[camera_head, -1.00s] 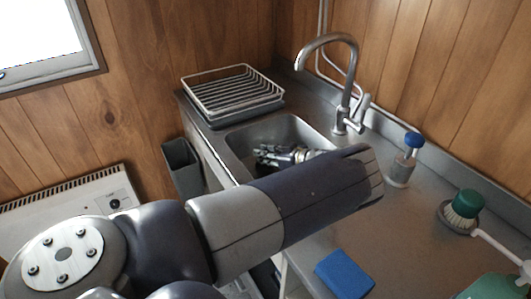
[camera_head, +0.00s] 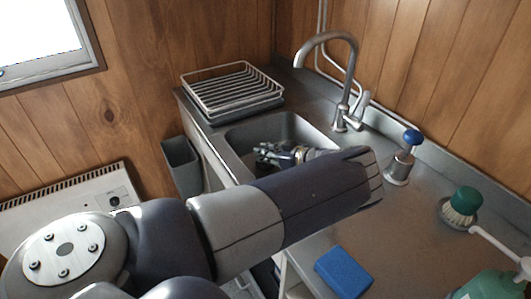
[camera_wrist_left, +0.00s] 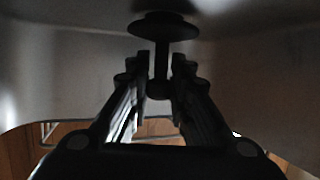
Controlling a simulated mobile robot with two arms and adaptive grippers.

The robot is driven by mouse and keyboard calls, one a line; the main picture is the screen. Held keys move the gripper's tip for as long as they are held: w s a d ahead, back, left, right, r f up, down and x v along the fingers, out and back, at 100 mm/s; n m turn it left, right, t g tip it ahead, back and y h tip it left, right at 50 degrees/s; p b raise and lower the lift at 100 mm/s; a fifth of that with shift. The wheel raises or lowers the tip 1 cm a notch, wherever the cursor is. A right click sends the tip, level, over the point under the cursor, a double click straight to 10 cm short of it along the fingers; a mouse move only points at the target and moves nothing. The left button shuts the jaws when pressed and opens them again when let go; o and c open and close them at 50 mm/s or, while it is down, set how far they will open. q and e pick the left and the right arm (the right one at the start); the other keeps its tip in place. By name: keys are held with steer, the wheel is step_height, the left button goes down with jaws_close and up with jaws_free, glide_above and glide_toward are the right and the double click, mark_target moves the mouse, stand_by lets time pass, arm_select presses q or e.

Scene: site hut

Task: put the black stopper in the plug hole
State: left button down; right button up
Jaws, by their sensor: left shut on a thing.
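My left gripper (camera_head: 275,154) is down inside the steel sink basin (camera_head: 240,142), its fingers pointing left in the head view. In the left wrist view the gripper (camera_wrist_left: 160,72) is shut on the narrow stem of the black stopper (camera_wrist_left: 163,27). The stopper's wide round disc faces away from the fingers, towards the basin surface. I cannot tell whether the disc touches that surface. The stopper cannot be made out in the head view. The plug hole cannot be made out in either view. My right gripper is not in view.
A curved tap (camera_head: 349,80) stands behind the basin, and a wire dish rack (camera_head: 232,88) is to its left. A blue-topped dispenser (camera_head: 398,168), a green brush (camera_head: 462,204) and a blue sponge (camera_head: 343,273) are on the counter (camera_head: 415,240). A grey bin (camera_head: 182,165) stands left.

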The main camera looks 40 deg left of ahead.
arm_select(q)
steer(key=shift+f+b, duration=0.3)
steer(key=shift+f, duration=0.15)
stand_by(0.3)
steer(key=c, duration=1.4)
jaws_free()
steer(key=shift+o, duration=0.2)
step_height(320, 180, up, 12)
steer(key=p, duration=1.1)
steer(key=shift+f, duration=0.1)
